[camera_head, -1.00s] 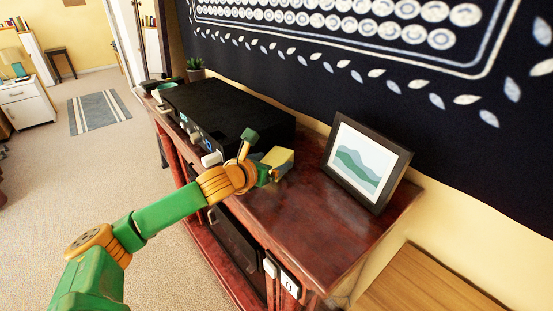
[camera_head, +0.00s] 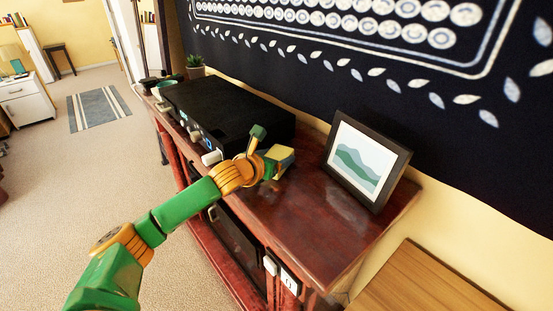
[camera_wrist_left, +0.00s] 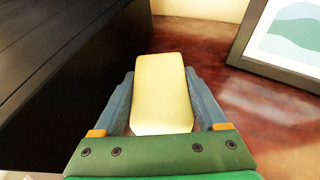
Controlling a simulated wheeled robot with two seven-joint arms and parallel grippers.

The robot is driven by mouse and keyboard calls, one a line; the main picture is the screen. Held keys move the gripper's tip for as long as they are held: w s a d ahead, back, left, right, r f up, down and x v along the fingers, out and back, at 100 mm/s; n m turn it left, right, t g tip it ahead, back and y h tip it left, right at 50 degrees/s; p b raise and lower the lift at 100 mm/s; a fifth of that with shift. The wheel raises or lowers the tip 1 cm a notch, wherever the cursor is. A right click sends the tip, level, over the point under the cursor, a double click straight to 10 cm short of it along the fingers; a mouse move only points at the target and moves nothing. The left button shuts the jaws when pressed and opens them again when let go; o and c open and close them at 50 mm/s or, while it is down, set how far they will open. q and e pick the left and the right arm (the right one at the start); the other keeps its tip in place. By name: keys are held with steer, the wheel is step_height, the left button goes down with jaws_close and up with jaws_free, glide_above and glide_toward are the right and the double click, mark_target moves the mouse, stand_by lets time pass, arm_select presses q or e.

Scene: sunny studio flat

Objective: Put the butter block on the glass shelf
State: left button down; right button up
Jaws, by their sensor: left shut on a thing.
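The butter block (camera_wrist_left: 161,92) is a pale yellow block between the two grey fingers of my left gripper (camera_wrist_left: 163,100) in the left wrist view. My left gripper is shut on it. In the head view the butter block (camera_head: 282,155) shows just beyond my left gripper (camera_head: 275,166), over the dark red wooden cabinet top (camera_head: 300,219), to the right of the black box-shaped device. I cannot tell whether the block touches the top. I cannot make out a glass shelf in these views. My right gripper is not in view.
The black device (camera_head: 229,107) stands close to the left of my gripper. A framed picture (camera_head: 362,163) stands to the right on the cabinet top. A small plant (camera_head: 195,67) is at the far end. The front right of the top is clear.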

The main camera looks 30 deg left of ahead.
arm_select(q)
step_height(320, 180, up, 28)
steer(key=p, duration=0.4)
steer(key=s+d+f+m+h, duration=0.1)
steer(key=d+f, duration=0.2)
steer(key=d, duration=0.6)
steer(key=s+d+f+m+h, duration=0.15)
steer(key=d+f, duration=0.25)
steer(key=d, duration=0.6)
steer(key=s+d+f+n+y, duration=0.2)
steer(key=s+d+f+y, duration=0.1)
steer(key=s+d+f, duration=0.55)
steer(key=s+a+f+n+y, duration=0.1)
steer(key=s+f+n+y, duration=0.1)
steer(key=s+f, duration=0.1)
steer(key=s+a+f+n+g+y, duration=0.1)
steer(key=s+f+n, duration=0.1)
steer(key=s+f, duration=0.1)
steer(key=s+a+f+n+y, duration=0.1)
steer(key=s+f+n+y, duration=0.1)
steer(key=s+f, duration=0.1)
steer(key=shift+s+g+y, duration=0.1)
steer(key=shift+g+y, duration=0.25)
steer(key=shift+g, duration=0.05)
steer(key=s+a+n+g+y, duration=0.3)
steer(key=a+n, duration=0.1)
steer(key=a, duration=0.6)
steer(key=shift+a+r+y, duration=0.25)
steer(key=shift+r+y, duration=0.15)
steer(key=shift+r, duration=0.05)
